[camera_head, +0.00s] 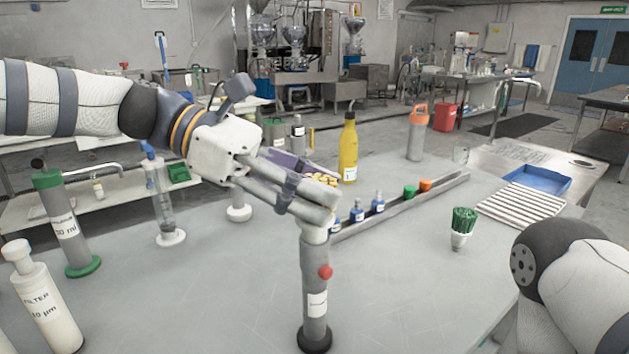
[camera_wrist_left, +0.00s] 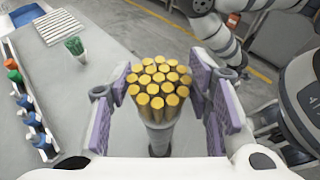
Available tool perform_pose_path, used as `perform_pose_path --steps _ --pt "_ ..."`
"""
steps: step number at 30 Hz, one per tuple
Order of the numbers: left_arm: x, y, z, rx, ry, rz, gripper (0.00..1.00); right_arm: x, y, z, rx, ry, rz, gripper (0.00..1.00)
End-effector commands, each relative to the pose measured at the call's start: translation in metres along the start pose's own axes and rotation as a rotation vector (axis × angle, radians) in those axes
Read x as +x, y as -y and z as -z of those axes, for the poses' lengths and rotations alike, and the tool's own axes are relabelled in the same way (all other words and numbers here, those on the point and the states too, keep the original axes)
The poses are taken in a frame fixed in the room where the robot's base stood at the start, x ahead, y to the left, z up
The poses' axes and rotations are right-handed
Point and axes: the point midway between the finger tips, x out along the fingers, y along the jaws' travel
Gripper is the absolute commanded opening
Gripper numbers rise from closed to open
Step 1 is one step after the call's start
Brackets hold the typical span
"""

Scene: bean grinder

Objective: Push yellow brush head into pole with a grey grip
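The pole with a grey grip (camera_head: 314,276) stands upright on the table on a dark round foot, with a red knob on its side. My left gripper (camera_head: 318,203) is across the pole's top. The yellow brush head (camera_wrist_left: 159,86) is upright between the purple finger pads in the left wrist view, bristles towards the camera. Gaps show beside it, so the gripper looks open around it. In the head view, the yellow bristles (camera_head: 322,179) show just behind the near finger. The joint between head and pole is hidden by the fingers. My right gripper is out of view.
A green brush (camera_head: 463,225) stands in a white cup to the right. A grey rail (camera_head: 398,213) with blue bottles and coloured caps lies behind the pole. A yellow bottle (camera_head: 348,147) stands farther back. Tall cylinders (camera_head: 66,228) stand at left. The front table is clear.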

Motion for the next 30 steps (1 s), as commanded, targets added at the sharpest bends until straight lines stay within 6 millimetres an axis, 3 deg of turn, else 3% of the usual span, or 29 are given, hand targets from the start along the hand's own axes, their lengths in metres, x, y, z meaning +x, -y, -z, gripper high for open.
perform_pose_path --steps 11,14,24,30 --pt "-0.003 -0.001 -0.001 0.0 0.001 -0.001 0.64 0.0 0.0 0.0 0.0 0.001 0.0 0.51" --pt "-0.018 -0.002 -0.001 0.002 0.002 -0.006 0.64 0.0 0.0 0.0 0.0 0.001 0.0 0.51" --pt "-0.103 -0.001 0.0 -0.001 0.002 -0.003 0.64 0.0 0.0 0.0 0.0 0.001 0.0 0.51" --pt "-0.12 0.0 0.0 -0.001 0.001 0.0 0.64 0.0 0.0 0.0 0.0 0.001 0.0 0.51"
